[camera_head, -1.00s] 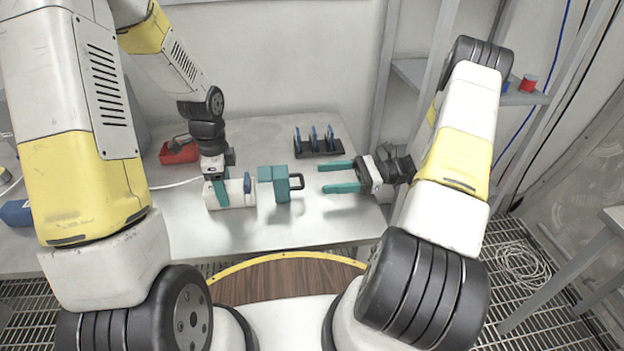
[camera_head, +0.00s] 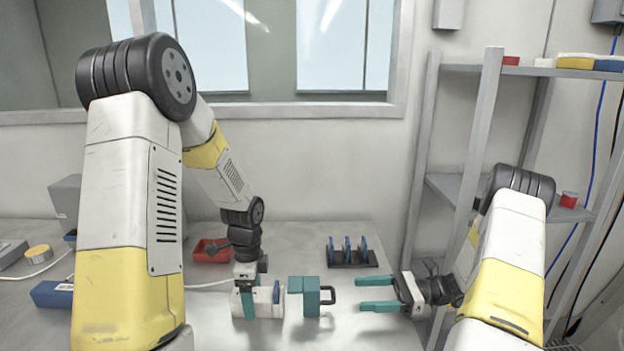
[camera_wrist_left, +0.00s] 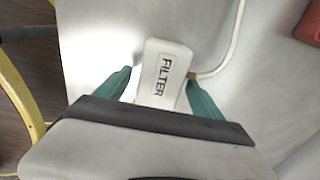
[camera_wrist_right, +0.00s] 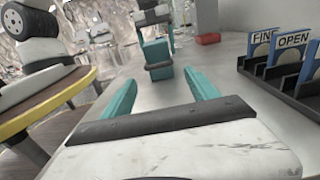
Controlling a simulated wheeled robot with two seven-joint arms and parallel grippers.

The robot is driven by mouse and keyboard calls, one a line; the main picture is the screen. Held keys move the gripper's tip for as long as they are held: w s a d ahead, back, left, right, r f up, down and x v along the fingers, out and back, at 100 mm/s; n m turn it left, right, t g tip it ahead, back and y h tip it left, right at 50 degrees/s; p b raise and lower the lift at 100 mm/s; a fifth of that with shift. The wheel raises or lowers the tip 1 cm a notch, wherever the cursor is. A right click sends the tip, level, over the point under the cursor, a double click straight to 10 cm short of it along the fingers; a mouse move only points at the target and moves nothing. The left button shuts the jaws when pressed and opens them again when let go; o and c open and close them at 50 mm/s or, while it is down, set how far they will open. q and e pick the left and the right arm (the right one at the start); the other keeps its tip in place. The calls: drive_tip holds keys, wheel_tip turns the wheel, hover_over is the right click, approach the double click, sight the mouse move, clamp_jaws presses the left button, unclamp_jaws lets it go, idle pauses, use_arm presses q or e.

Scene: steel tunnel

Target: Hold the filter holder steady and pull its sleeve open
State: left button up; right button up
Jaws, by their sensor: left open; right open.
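The filter holder lies on the steel bench. To the right of the ring is the teal sleeve (camera_head: 304,296) with a dark handle (camera_head: 330,296); the sleeve also shows in the right wrist view (camera_wrist_right: 156,55). My left gripper (camera_wrist_left: 158,76) is open, with its fingers on either side of the white body. Contact is unclear. My right gripper (camera_head: 361,294) is open and empty, a short gap right of the handle, fingers pointing at it.
Behind the sleeve stands a black rack (camera_head: 352,258) with blue-framed cards, some reading FIN and OPEN (camera_wrist_right: 292,40). A red tray (camera_head: 210,251) is behind my left gripper. A grey shelf (camera_head: 455,187) rises at right. The bench between sleeve and right gripper is clear.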

drive_tip(key=shift+r, duration=0.3)
use_arm(q)
wheel_tip(320, 180, up, 16)
drive_tip(key=s+n+t, duration=0.1)
drive_tip(key=s+n, duration=0.1)
drive_tip(key=n, duration=0.1)
drive_tip(key=s+r+n+t+h, duration=0.2)
drive_tip(key=s+r+n+t, duration=0.3)
drive_tip(key=s+r+n, duration=0.6)
drive_tip(key=s+n, duration=0.3)
drive_tip(key=s, duration=0.1)
drive_tip(key=shift+a+r, duration=0.15)
use_arm(e)
drive_tip(key=s+r+n+t+h, duration=0.2)
drive_tip(key=s+r+n+h, duration=0.3)
drive_tip(key=r, duration=0.4)
drive_tip(key=s+r+n+t+h, duration=0.2)
drive_tip(key=s+r+n+h, duration=0.3)
drive_tip(key=s+r+n, duration=0.1)
drive_tip(key=s+a+r+n+t+h, duration=0.1)
drive_tip(key=s+r+n+h, duration=0.4)
drive_tip(key=r, duration=0.6)
drive_tip(key=s+n+t, duration=0.1)
drive_tip(key=n, duration=0.1)
drive_tip(key=shift+s+r+n+h, duration=0.25)
drive_tip(key=shift+r+n+h, duration=0.05)
drive_tip(key=shift+r+h, duration=0.1)
